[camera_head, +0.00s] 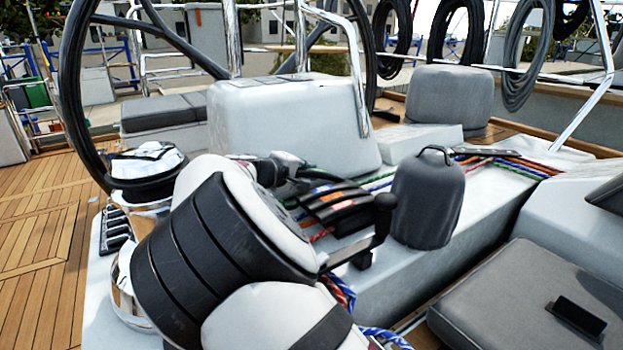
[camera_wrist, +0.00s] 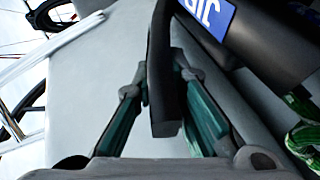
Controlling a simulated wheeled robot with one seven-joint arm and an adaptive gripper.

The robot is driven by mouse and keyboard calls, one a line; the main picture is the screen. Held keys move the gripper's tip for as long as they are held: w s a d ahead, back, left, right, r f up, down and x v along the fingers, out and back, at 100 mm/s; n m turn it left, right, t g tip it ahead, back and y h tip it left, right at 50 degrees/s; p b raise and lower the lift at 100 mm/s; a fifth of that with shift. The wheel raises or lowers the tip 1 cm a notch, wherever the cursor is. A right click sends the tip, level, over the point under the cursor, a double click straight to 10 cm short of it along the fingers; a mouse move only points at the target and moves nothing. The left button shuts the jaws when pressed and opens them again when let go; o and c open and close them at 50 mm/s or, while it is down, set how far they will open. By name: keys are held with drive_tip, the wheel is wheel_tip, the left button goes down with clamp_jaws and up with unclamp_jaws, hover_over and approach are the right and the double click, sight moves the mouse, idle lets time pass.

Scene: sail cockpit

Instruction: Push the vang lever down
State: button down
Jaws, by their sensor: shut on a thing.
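My gripper (camera_head: 283,168) reaches over the deck console, just left of a bank of black rope clutches (camera_head: 338,203) with orange labels. In the wrist view my gripper (camera_wrist: 160,92) has its green-and-grey fingers on either side of a black lever (camera_wrist: 164,55) and is shut on it. The lever stands raised. Beside it is a dark clutch body (camera_wrist: 262,45) with a blue label, partly cut off; I cannot read a full name. The head view does not show clearly which lever is held, as my arm and gripper hide part of it.
A grey covered winch (camera_head: 428,200) stands right of the clutches. A black-handled crank (camera_head: 385,203) is in front of them. A large black steering wheel (camera_head: 75,100) is at the left. Coloured ropes (camera_head: 510,163) run along the console. A grey cushioned seat (camera_head: 530,300) is at lower right.

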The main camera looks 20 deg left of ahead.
drive_tip(key=shift+s+f+t+h+b, duration=0.25)
drive_tip(key=shift+f+t+b, duration=0.4)
drive_tip(key=shift+b, duration=0.8)
drive_tip(key=shift+n, duration=0.3)
drive_tip(key=c, duration=1.6)
unclamp_jaws()
drive_tip(key=shift+a, duration=0.1)
drive_tip(key=shift+r, duration=0.1)
wheel_tip(320, 180, up, 10)
